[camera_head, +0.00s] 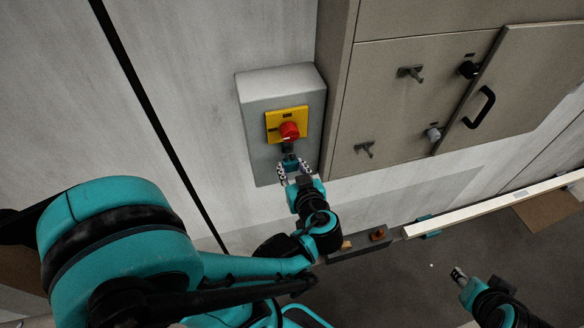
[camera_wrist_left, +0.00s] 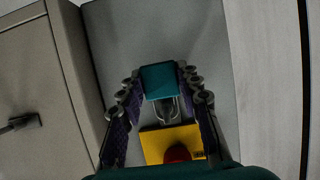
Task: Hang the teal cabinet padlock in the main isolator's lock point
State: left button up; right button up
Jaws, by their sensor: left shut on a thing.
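The main isolator is a grey box (camera_head: 262,168) on the wall with a yellow plate (camera_head: 272,122) and a red knob (camera_head: 289,131). A dark lock point tab (camera_head: 288,147) sits just below the knob. My left gripper (camera_head: 291,168) is at the lower front of the box. In the left wrist view it is shut on the teal padlock (camera_wrist_left: 158,78), whose body sits between the fingertips. The padlock's shackle (camera_wrist_left: 177,106) points toward the yellow plate and overlaps the dark tab; I cannot tell whether it passes through. My right gripper (camera_head: 459,275) is at lower right, its jaws unclear.
A beige cabinet (camera_head: 385,100) with small handles and an open-looking door (camera_head: 525,85) stands right of the isolator. Below are a dark tray (camera_head: 350,250) with small items and a long white rail (camera_head: 480,210). Floor at lower right is mostly clear.

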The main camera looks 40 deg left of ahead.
pick_arm(q)
jog(key=o, duration=1.2)
jog(key=shift+o, duration=0.2)
jog(key=v, duration=1.2)
jog(key=shift+f, duration=0.15)
jog(key=w+d+f+m+h+b, duration=0.1)
jog(key=w+f+m+h+b, duration=0.1)
jog(key=f+m+h+b, duration=0.3)
jog(key=w+d+f+m+g+h+b, duration=0.1)
jog(key=f+m+h+b, duration=0.4)
jog(key=f+b, duration=0.6)
jog(key=shift+w+d+f+h, duration=0.3)
jog(key=shift+w+d+f, duration=0.55)
jog(key=shift+f, duration=0.8)
